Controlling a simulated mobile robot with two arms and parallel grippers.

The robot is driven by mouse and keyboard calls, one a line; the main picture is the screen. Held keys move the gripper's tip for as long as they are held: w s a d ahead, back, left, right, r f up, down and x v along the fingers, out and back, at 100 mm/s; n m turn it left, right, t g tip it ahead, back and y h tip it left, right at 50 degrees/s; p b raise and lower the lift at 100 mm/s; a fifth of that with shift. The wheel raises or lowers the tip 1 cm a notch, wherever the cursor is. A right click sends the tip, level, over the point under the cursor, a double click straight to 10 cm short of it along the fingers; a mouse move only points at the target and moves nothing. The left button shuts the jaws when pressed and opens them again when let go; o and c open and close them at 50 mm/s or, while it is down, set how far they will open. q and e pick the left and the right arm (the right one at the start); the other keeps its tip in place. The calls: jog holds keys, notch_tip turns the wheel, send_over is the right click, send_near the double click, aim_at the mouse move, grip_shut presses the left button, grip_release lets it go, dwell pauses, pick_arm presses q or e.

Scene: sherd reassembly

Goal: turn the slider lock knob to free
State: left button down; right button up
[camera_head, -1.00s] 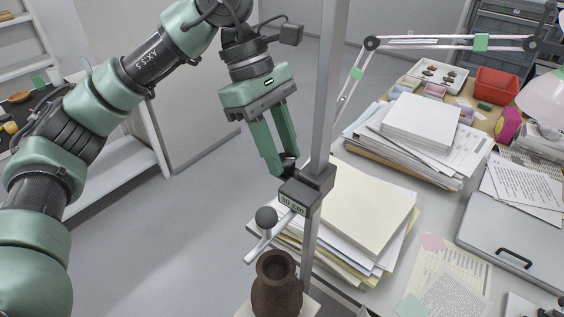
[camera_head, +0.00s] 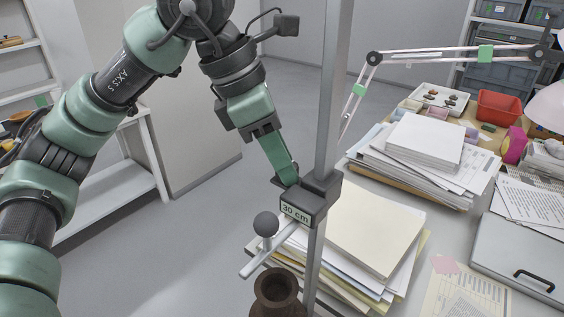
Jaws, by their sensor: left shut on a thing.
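The slider (camera_head: 304,203) is a dark grey block labelled "30 cm" on an upright grey metal post (camera_head: 333,90). A pale bar with a grey ball (camera_head: 266,224) sticks out from its lower left. My left gripper (camera_head: 286,181) reaches down to the slider's upper left side. Its green fingers line up almost as one from this angle. They are shut on the slider lock knob, which is mostly hidden behind the fingertips and the block; its setting cannot be read. My right gripper is out of view.
A brown pot (camera_head: 277,295) stands below the ball bar, cut by the lower edge. Paper stacks (camera_head: 372,232) lie close to the right of the post. A jointed lamp arm (camera_head: 455,56) crosses behind. Open floor lies to the left of the post.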

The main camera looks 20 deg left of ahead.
pick_arm(q)
jog(key=shift+n, duration=0.4)
jog(key=c, duration=1)
grip_release()
jog(key=shift+r, duration=0.1)
jog(key=shift+a+r, duration=0.1)
jog(key=shift+r, duration=0.2)
jog(key=p+v, duration=0.5)
jog(key=v, duration=0.2)
jog(key=shift+s+a, duration=0.1)
